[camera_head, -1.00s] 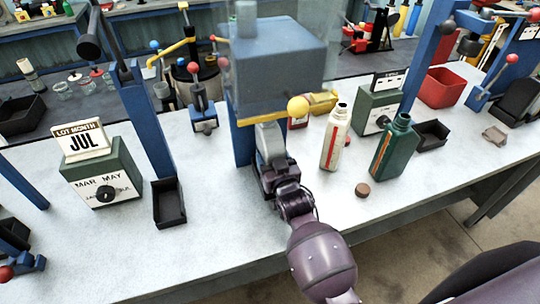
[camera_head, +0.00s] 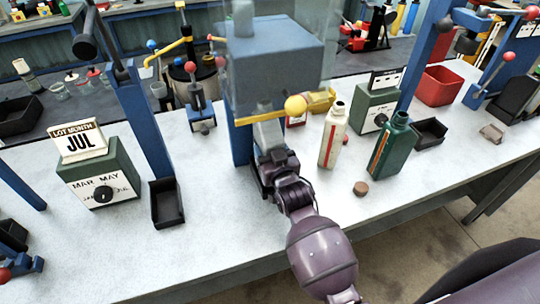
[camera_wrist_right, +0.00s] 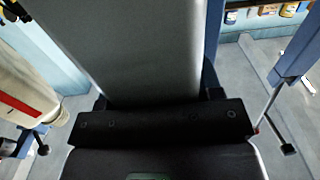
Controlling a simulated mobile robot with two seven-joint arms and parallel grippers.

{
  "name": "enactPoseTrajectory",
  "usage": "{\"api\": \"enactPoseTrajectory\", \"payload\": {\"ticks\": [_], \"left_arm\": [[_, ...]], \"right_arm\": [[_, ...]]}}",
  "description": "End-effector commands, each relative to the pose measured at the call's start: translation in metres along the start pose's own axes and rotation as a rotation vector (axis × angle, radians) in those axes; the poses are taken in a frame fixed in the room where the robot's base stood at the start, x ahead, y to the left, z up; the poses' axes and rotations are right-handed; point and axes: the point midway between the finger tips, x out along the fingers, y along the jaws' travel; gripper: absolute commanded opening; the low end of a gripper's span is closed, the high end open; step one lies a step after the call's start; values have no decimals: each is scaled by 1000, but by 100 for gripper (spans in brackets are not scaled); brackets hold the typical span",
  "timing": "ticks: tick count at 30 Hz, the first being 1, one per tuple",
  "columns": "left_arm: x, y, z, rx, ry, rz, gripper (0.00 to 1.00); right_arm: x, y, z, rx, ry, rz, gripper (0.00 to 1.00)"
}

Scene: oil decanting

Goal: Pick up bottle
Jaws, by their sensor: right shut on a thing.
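My right gripper (camera_head: 273,163) is in the middle of the bench, low in front of the blue press. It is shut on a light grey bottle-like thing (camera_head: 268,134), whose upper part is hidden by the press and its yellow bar. In the right wrist view this thing (camera_wrist_right: 140,50) fills the middle as a broad grey face above my dark gripper parts. A cream bottle (camera_head: 334,138) with a red stripe stands upright and uncapped to the right, apart from the gripper. A green bottle (camera_head: 393,150) with an orange stripe stands beside it, also open. My left gripper is out of view.
The blue press (camera_head: 275,70) with its yellow ball knob (camera_head: 295,105) is close above my right gripper. A brown cap (camera_head: 361,188) lies near the front edge. A black tray (camera_head: 166,205) and a green calendar box (camera_head: 103,180) are left. The front middle-left bench is clear.

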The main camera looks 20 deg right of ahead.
Motion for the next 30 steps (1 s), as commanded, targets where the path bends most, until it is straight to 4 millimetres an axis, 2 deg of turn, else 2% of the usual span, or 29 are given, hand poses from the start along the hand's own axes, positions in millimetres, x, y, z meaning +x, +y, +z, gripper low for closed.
{"api": "enactPoseTrajectory", "payload": {"ticks": [2, 8, 24, 30], "left_arm": [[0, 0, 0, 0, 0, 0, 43], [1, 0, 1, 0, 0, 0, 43], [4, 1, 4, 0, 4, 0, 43], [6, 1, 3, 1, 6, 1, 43]], "right_arm": [[1, -1, -14, 0, 11, -2, 1], [-26, 0, -10, 1, 6, 0, 1], [-128, 0, -10, 0, 6, -1, 1], [-156, 0, -10, 1, 5, -1, 1]]}}
